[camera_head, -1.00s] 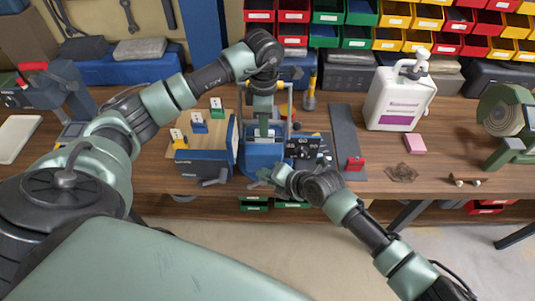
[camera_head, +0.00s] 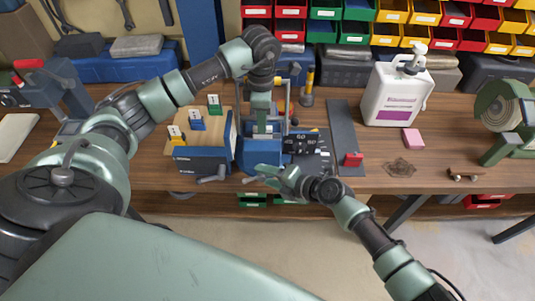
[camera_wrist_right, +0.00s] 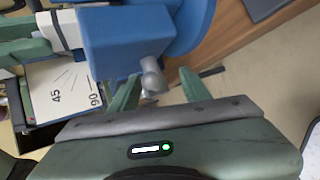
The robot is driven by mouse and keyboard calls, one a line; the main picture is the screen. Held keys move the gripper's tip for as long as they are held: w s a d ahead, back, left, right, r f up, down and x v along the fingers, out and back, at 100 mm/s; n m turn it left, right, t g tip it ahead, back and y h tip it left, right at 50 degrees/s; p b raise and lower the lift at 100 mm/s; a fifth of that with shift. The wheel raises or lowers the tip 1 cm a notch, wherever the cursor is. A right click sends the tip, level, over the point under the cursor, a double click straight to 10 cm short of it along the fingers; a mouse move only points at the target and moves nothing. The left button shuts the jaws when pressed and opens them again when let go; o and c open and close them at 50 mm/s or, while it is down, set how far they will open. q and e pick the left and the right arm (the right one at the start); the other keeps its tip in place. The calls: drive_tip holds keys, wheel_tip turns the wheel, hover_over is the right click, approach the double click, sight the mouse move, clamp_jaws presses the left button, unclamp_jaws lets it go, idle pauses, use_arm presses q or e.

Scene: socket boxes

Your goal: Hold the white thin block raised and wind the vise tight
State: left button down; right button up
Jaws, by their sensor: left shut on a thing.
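The vise (camera_head: 251,158) is blue and stands near the front edge of the bench. My left gripper (camera_head: 261,131) points down over it, shut on the white thin block. In the right wrist view the white thin block (camera_wrist_right: 65,29) stands at the blue vise jaw (camera_wrist_right: 125,38), with a green finger beside it. How deep the block sits is hidden. My right gripper (camera_head: 263,174) is in front of the vise. In its wrist view my right gripper (camera_wrist_right: 160,90) is open, its fingers on either side of the grey screw-handle hub (camera_wrist_right: 152,79); contact cannot be told.
A wooden board with numbered tags (camera_head: 197,124) and a blue-fronted box (camera_head: 203,160) stand left of the vise. Right of it are a grey strip with a red block (camera_head: 353,159), a white canister (camera_head: 397,95) and a pink block (camera_head: 412,138). An angle-marked plate (camera_wrist_right: 68,92) lies below the block.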

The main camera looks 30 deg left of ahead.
drive_tip(key=shift+r, duration=0.15)
drive_tip(key=shift+d+r, duration=0.1)
drive_tip(key=v, duration=1.1)
drive_tip(key=shift+d, duration=0.3)
drive_tip(key=shift+r, duration=0.1)
drive_tip(key=shift+c, duration=0.4)
